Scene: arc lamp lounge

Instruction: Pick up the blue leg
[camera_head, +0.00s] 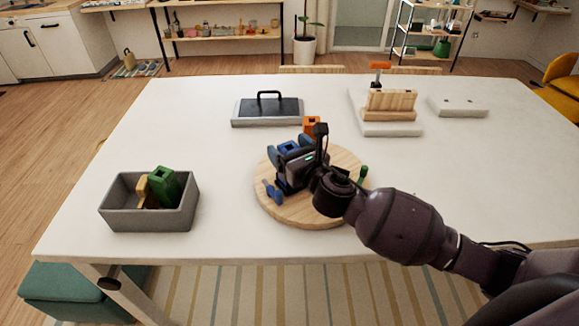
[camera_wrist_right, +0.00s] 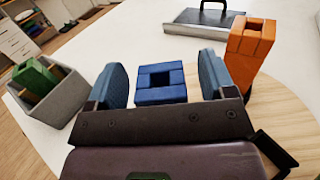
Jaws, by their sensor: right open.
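The blue leg (camera_wrist_right: 161,95), a square block with a square hole in its top, stands on the round wooden board (camera_wrist_right: 290,112). In the head view it is partly hidden by my right gripper (camera_head: 289,149). My right gripper is open, its two blue-grey fingers on either side of the leg in the wrist view, with a visible gap on each side. An orange leg (camera_head: 312,124) stands just behind and to the right; it also shows in the wrist view (camera_wrist_right: 248,50). My left gripper is not in view.
A grey bin (camera_head: 150,218) at left holds green and yellow pieces. Behind are a dark-topped tray with a handle (camera_head: 268,111) and a wooden rack (camera_head: 390,104).

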